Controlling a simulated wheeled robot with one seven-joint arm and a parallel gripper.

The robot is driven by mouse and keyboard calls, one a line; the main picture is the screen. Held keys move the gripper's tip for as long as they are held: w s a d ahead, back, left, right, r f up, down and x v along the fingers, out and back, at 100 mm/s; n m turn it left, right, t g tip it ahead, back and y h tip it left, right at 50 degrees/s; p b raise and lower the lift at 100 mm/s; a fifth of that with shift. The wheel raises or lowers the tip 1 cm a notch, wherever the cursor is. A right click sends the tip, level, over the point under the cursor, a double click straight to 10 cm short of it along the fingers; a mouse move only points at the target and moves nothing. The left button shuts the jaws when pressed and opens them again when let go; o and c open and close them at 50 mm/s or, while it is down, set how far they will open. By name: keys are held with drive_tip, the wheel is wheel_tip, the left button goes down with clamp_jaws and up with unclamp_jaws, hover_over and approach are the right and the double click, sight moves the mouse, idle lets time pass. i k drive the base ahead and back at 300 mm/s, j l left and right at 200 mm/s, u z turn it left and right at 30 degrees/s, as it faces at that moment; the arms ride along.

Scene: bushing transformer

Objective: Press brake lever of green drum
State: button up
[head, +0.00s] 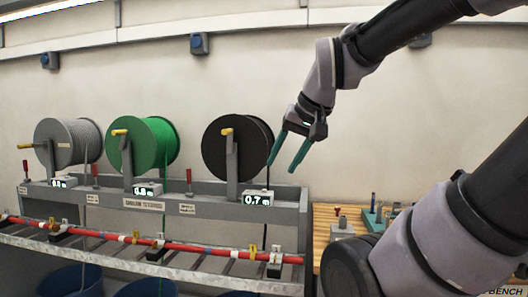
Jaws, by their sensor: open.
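The green drum (138,150) stands in the middle of three cable drums on the grey rack. A yellow-handled crank (120,132) sticks out at its front left. An upright red-tipped lever (95,172) stands just left of the green drum, and a similar one (189,178) stands to its right, beside the black drum; nothing readable shows which drum each serves. My gripper (283,167) has teal fingers spread apart, pointing down. It is empty, in front of the black drum's right edge, well right of the green drum and both levers.
A grey drum (65,147) and a black drum (236,150) flank the green one. Digital displays (148,189) sit on the rack (285,215). A red cable (190,248) runs across the front over a slatted rail. A wooden bench (325,218) with small tools stands right.

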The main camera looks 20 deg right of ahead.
sight(95, 168)
drive_tip(key=i+j, duration=0.25)
drive_tip(key=j, duration=0.25)
drive_tip(key=i+j, duration=0.3)
drive_tip(key=j, duration=0.25)
drive_tip(key=i+j, duration=0.25)
drive_tip(key=j, duration=0.25)
drive_tip(key=i+j, duration=0.3)
drive_tip(key=j, duration=0.2)
drive_tip(key=i+j+u, duration=0.1)
drive_tip(key=i+j, duration=0.15)
drive_tip(key=j, duration=0.3)
drive_tip(key=i+j, duration=0.3)
drive_tip(key=j, duration=0.2)
drive_tip(key=i+j, duration=0.3)
drive_tip(key=j, duration=0.2)
drive_tip(key=i+j, duration=0.25)
drive_tip(key=j, duration=0.25)
drive_tip(key=i+l, duration=0.35)
drive_tip(key=l, duration=0.2)
